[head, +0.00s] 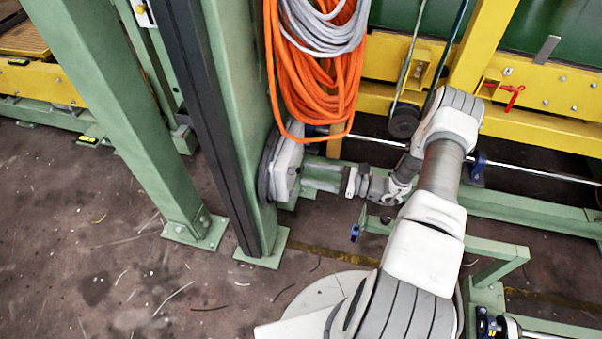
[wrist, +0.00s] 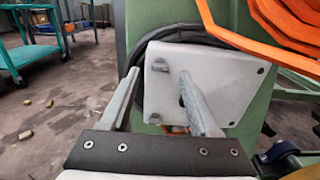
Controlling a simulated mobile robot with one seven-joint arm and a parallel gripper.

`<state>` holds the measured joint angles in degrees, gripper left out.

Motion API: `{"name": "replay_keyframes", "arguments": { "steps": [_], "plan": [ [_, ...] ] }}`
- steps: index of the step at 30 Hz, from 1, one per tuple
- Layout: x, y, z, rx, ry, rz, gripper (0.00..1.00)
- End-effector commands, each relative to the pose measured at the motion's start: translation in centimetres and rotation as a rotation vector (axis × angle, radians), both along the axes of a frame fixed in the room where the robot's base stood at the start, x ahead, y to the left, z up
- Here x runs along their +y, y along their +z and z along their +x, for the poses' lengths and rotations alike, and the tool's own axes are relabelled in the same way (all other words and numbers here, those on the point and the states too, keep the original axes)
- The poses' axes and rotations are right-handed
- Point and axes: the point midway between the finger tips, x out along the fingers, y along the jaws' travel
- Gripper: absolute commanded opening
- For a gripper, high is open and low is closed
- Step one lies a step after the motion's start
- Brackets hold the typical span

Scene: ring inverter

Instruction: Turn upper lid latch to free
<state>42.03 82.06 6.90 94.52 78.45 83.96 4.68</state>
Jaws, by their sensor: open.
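A pale grey box with a flat lid (wrist: 225,75) is mounted on the side of a green column; it also shows in the head view (head: 284,165). A small grey latch (wrist: 160,66) sits at the lid's upper left edge in the wrist view. A second small fitting (wrist: 154,118) shows lower on the same edge. My gripper (wrist: 160,76) is open in front of the lid, with the upper latch seen between its fingertips. The right finger covers part of the lid. I cannot tell whether either finger touches it. My gripper (head: 318,178) reaches toward the box in the head view.
Orange and grey cables (head: 315,75) hang just above the box. The green column (head: 240,110) stands beside it, and yellow beams (head: 540,80) run behind my arm. A teal cart (wrist: 35,55) stands in the background; the floor at left is mostly clear.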

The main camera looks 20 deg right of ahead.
Motion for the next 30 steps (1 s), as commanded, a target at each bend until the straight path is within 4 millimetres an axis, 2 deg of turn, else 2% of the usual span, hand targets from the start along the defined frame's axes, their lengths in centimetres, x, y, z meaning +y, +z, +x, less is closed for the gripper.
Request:
{"name": "replay_keyframes", "arguments": {
  "steps": [3, 7, 18, 28, 30],
  "plan": [
    [1.7, -0.1, 0.9, 0.000, 0.002, 0.000, 0.62],
    [2.7, -0.1, 1.5, 0.001, 0.002, 0.000, 0.62],
    [3.1, 0.0, 1.8, 0.001, 0.000, 0.000, 0.62],
    [3.1, 0.0, 1.8, 0.001, 0.000, 0.000, 0.03],
    [3.1, 0.0, 1.8, 0.001, 0.000, 0.000, 0.00]
  ]
}}
